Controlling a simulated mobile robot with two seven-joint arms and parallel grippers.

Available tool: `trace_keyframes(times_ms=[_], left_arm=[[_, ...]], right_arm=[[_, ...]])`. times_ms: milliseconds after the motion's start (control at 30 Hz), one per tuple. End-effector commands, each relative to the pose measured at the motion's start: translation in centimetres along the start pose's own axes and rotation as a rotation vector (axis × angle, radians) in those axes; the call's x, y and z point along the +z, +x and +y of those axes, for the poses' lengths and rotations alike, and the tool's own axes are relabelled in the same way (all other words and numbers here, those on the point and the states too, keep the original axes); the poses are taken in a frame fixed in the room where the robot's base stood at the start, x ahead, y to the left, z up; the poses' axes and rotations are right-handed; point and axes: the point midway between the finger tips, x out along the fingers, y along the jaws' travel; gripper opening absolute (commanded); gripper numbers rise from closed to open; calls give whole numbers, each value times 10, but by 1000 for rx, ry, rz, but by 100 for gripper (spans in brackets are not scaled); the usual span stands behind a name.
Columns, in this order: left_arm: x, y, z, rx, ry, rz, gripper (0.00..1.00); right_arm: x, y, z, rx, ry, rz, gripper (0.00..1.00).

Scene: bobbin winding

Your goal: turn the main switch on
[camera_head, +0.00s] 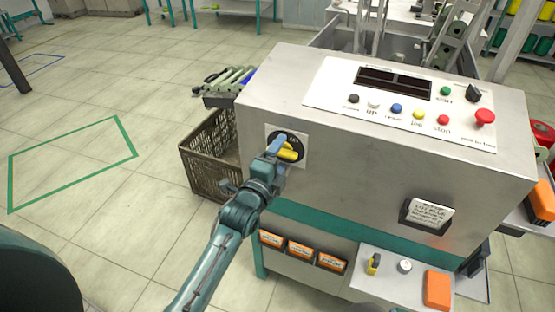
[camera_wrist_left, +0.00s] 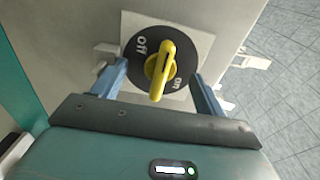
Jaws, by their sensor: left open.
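The main switch is a yellow rotary handle (camera_head: 290,154) on a black disc, mounted on a pale plate on the machine's front face. In the left wrist view the yellow handle (camera_wrist_left: 160,68) runs nearly up and down the picture. The disc (camera_wrist_left: 138,72) reads OFF at upper left and ON at lower right; I cannot tell which the handle is set to. My left gripper (camera_head: 280,153) is at the switch. In the wrist view its open blue fingers (camera_wrist_left: 159,72) stand on either side of the handle, with gaps. My right gripper is out of view.
The grey machine (camera_head: 350,160) carries a sloped button panel (camera_head: 330,88) with a red knob (camera_head: 484,117) on top. A brown crate (camera_head: 205,165) stands left of it. A small shelf (camera_head: 385,285) juts out at lower right. The floor at left is open.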

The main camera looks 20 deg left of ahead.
Motion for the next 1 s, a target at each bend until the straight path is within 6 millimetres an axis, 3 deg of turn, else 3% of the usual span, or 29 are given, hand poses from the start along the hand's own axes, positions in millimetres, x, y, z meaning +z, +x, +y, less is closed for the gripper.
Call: trace_keyframes(times_ms=[533,1000], left_arm=[[0,15,0,1,0,0,73],[0,14,0,0,0,0,34]], right_arm=[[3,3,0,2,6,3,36],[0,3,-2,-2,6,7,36]])
